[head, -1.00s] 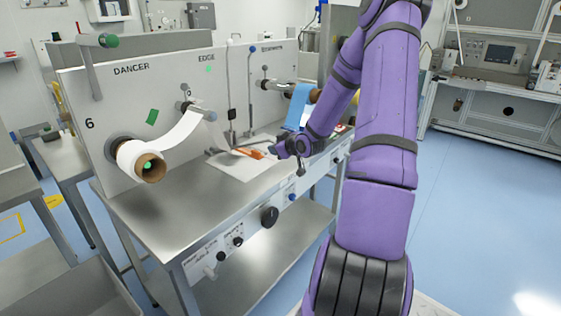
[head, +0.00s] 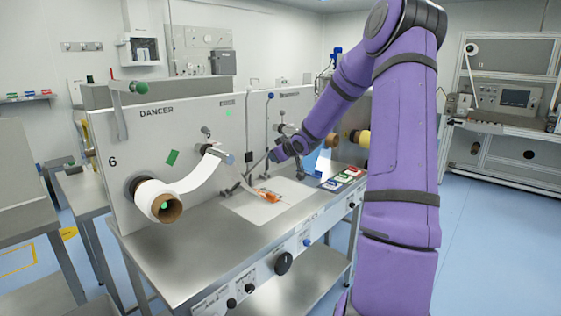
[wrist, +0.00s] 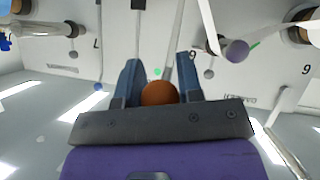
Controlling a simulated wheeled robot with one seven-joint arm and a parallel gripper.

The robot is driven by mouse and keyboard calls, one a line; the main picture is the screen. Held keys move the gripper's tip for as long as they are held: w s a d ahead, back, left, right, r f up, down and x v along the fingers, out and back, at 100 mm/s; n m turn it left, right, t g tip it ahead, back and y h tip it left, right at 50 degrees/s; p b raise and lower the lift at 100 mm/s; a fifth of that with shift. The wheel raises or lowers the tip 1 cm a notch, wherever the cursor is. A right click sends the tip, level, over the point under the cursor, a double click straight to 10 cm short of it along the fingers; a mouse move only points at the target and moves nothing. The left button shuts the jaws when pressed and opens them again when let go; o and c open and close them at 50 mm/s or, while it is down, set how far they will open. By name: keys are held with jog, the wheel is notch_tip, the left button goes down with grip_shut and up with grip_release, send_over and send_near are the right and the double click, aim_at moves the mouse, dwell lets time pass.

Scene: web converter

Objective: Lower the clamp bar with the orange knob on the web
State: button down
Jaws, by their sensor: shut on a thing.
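The orange knob (wrist: 160,93) sits between the two blue fingers of my gripper (wrist: 160,85) in the wrist view, which is upside down. My gripper is shut on the knob. A thin grey clamp bar (wrist: 173,48) runs from the knob toward the machine panel. In the head view my gripper (head: 275,156) is above the white plate (head: 240,208), and the bar (head: 256,166) slopes from it down to the left, clear of the plate's front. The knob is hidden there. The white web (head: 190,183) runs from the roll (head: 150,195) to an upper roller.
An orange-handled tool (head: 268,195) lies on the white plate. Colored blocks (head: 345,178) stand to its right. Upright rods (head: 268,115) rise close behind my gripper. The front left of the steel table (head: 190,245) is clear.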

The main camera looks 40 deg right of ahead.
dwell(0.3)
jog(key=c, duration=1.1)
grip_release()
jog(key=v, duration=1)
jog(key=shift+s+a+r, duration=0.1)
jog(key=shift+s+r, duration=0.1)
jog(key=shift+s, duration=0.1)
